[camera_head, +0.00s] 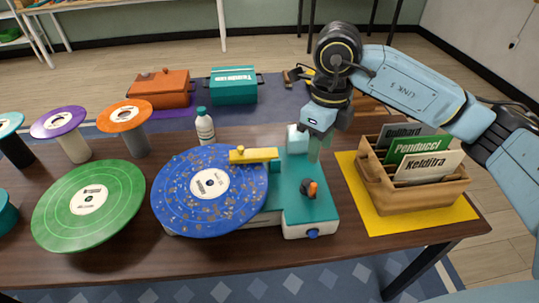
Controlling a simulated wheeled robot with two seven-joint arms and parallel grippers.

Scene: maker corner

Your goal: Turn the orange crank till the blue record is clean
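The blue record (235,205) lies on the teal and white machine (290,205) in the middle of the table. Many tan specks are scattered over its surface, around a white label. A yellow bar (262,155) reaches over its far right edge. The orange crank (313,188) is small, with a dark base, on the machine's top right of the record. My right gripper (314,146) points down above the machine's far right part, beyond the crank and apart from it. Its fingertips are hard to make out. My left gripper is out of view.
A wooden crate (415,198) of record sleeves stands on a yellow mat (372,216) at right. A green record (110,205) lies at left, with several record-topped stands behind. A bottle (205,127) stands behind the blue record. Orange (160,92) and teal (233,88) cases sit farther back.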

